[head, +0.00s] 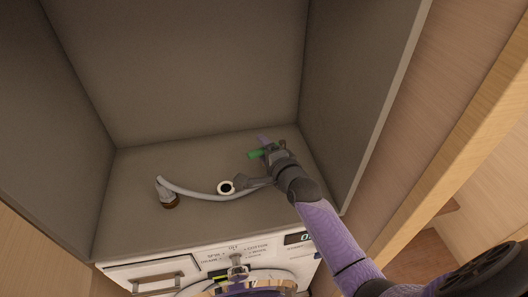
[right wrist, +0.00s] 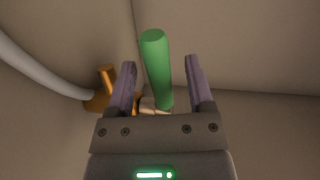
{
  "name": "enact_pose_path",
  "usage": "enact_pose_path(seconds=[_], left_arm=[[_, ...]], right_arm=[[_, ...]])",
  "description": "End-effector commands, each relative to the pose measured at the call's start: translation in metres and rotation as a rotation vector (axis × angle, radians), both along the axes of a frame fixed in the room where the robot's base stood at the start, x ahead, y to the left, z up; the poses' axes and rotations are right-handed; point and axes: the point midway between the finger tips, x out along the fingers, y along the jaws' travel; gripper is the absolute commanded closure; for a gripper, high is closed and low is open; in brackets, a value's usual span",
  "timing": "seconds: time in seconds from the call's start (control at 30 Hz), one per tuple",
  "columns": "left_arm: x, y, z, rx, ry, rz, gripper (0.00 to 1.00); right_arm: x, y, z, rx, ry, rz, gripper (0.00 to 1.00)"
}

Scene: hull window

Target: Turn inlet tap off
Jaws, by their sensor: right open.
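The tap's green lever handle (head: 256,154) shows in the head view above the back right of the washing machine top. In the right wrist view the green handle (right wrist: 157,65) stands between the fingers of my right gripper (right wrist: 161,85), with a visible gap on each side. My right gripper (head: 264,141) is open around it. A brass-coloured fitting (right wrist: 106,80) shows left of the fingers. The base of the handle is partly hidden by the gripper. My left gripper is not in view.
Grey niche walls enclose the back and sides. The washing machine front (head: 150,273) is below.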

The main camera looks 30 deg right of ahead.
Motion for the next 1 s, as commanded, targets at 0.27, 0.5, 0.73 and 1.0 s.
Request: enact_pose_path(seconds=[0.27, 0.5, 0.73, 1.0], left_arm=[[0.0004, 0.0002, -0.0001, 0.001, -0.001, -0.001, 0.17], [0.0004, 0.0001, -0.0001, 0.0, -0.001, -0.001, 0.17], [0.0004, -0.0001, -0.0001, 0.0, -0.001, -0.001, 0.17], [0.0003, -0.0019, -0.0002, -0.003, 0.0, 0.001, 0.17]], right_arm=[[0.002, 0.0002, 0.0, -0.001, 0.001, 0.0, 0.35], [0.0017, 0.0003, -0.0001, -0.001, 0.001, 0.001, 0.86], [0.0017, 0.0003, -0.0003, -0.001, 0.001, 0.001, 1.0], [0.0015, 0.0003, -0.0004, -0.001, 0.002, 0.001, 1.0]])
